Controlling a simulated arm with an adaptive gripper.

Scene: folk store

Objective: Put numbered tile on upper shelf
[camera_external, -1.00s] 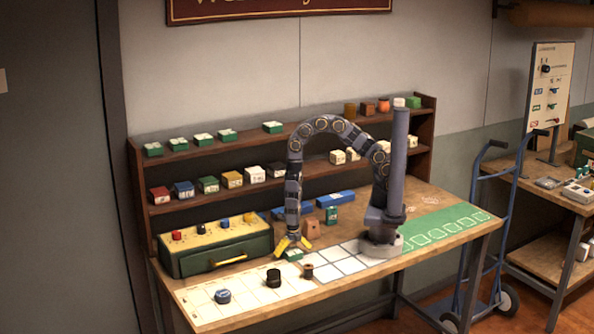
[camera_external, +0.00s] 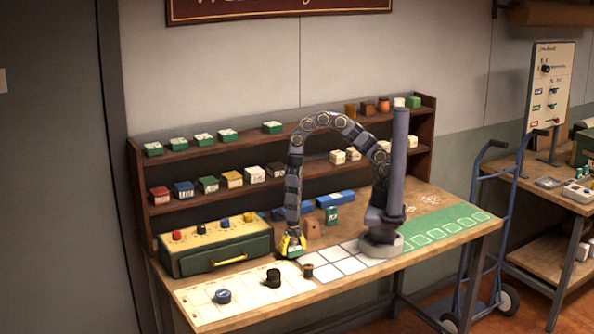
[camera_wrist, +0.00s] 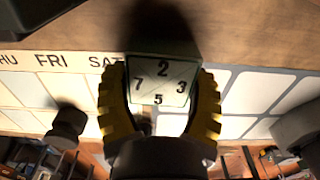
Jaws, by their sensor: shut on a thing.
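The numbered tile (camera_wrist: 160,82) is green-edged with a white top face showing 2, 7, 3 and 5. It sits between the two yellow fingers of my gripper (camera_wrist: 160,100) in the wrist view. In the external view my gripper (camera_external: 292,246) points down at the bench, shut on the tile (camera_external: 295,254), which is mostly hidden by the fingers and is at or just above the bench top. The upper shelf (camera_external: 180,154) is at the back and bears several similar green-and-white tiles (camera_external: 204,139) at its left and middle.
The lower shelf (camera_external: 160,208) holds several coloured blocks. A green case with knobs (camera_external: 215,248) stands left of my gripper. A brown spool (camera_external: 308,271), a black knob (camera_external: 273,278) and a blue knob (camera_external: 222,296) are on the front mats. The upper shelf has bare gaps between tiles.

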